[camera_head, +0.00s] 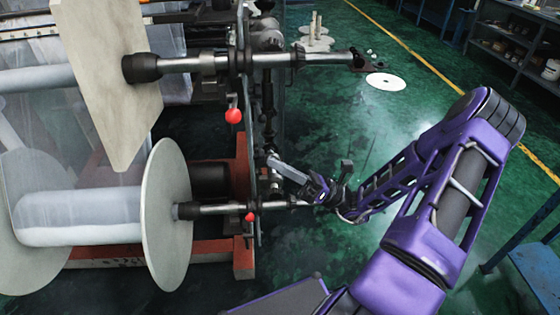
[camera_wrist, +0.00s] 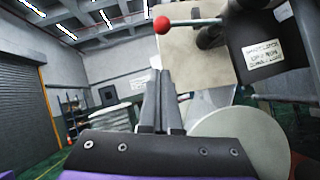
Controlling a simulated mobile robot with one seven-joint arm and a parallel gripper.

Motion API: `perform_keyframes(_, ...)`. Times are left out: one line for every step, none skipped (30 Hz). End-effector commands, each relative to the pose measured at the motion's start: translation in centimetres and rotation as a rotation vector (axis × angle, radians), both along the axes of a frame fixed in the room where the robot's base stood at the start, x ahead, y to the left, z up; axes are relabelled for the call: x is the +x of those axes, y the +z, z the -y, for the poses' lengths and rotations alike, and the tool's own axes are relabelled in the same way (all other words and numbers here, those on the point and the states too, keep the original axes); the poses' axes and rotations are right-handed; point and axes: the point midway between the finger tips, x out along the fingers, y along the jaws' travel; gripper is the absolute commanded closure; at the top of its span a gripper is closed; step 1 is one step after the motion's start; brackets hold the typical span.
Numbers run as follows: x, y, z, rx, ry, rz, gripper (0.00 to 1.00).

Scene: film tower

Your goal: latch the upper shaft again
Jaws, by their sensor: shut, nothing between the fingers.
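The upper shaft (camera_head: 210,63) runs across the upper left of the head view, through a dark upright frame. Its lever ends in a red knob (camera_head: 233,115), drawn below the shaft there. In the wrist view a red knob (camera_wrist: 162,24) sits at the left end of a nearly level lever, beside a black labelled plate (camera_wrist: 262,50). My gripper (camera_head: 272,161) is shut and empty, right of and below the upper knob. In the wrist view the closed fingertips (camera_wrist: 160,72) point up, below the knob and apart from it. The lever's pivot is partly hidden.
The lower shaft (camera_head: 220,208) carries a film roll (camera_head: 75,215) and a round disc (camera_head: 166,215); its own red knob (camera_head: 250,216) is close to my wrist. A pale board (camera_head: 112,70) hangs on the upper shaft. Green floor (camera_head: 400,120) is open at right.

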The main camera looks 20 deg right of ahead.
Motion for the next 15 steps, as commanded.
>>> perform_keyframes(0.4,0.7,-0.9,0.001,0.004,0.001,1.0)
perform_keyframes(0.7,1.0,-1.4,0.0,0.004,0.001,1.0)
perform_keyframes(1.1,1.5,-2.0,0.0,0.004,0.001,1.0)
perform_keyframes(1.4,1.8,-2.5,0.0,0.004,0.001,1.0)
perform_keyframes(1.7,2.2,-3.0,0.001,0.005,0.001,1.0)
perform_keyframes(2.1,2.6,-3.6,0.001,0.005,0.0,1.0)
perform_keyframes(2.4,2.9,-4.0,0.0,0.004,0.001,1.0)
perform_keyframes(2.7,3.3,-4.5,0.0,0.004,0.001,1.0)
perform_keyframes(3.0,3.6,-5.1,-0.001,0.005,0.0,1.0)
perform_keyframes(3.2,4.1,-5.1,-0.002,0.002,0.001,1.0)
perform_keyframes(3.4,4.6,-5.0,-0.002,0.001,0.002,1.0)
perform_keyframes(3.7,5.2,-5.0,-0.003,0.001,0.003,1.0)
perform_keyframes(3.8,5.6,-5.0,-0.003,0.0,0.002,1.0)
perform_keyframes(4.0,5.9,-5.1,-0.001,0.001,0.001,1.0)
perform_keyframes(4.1,6.2,-5.1,-0.001,0.001,0.001,1.0)
